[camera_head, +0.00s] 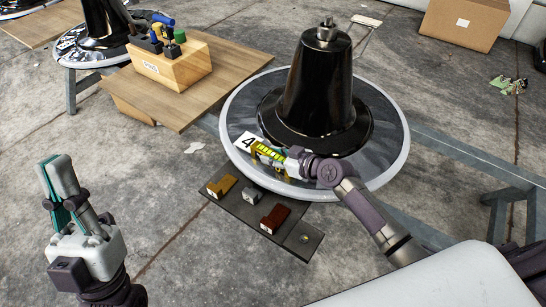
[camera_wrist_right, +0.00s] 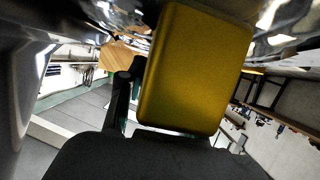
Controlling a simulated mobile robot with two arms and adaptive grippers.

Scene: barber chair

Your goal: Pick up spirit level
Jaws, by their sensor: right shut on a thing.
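The spirit level is a yellow bar with bright green parts (camera_head: 268,153), at the front edge of the round base below the black cone, close to a white card marked 4. My right gripper (camera_head: 291,159) is shut on it. In the right wrist view a large yellow block face (camera_wrist_right: 195,68), which looks like the level's end, sits against the dark finger and hides much of the view. My left gripper (camera_head: 62,180) is at the lower left, pointing up, away from the level. The picture does not show clearly whether its fingers are apart.
The black cone (camera_head: 318,90) stands on a round base with a pale rim (camera_head: 398,160). A dark plate (camera_head: 245,210) with small yellow, grey and brown blocks lies in front. A wooden board (camera_head: 180,118) bears a tool block (camera_head: 180,68). A cardboard box (camera_head: 463,22) is far right.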

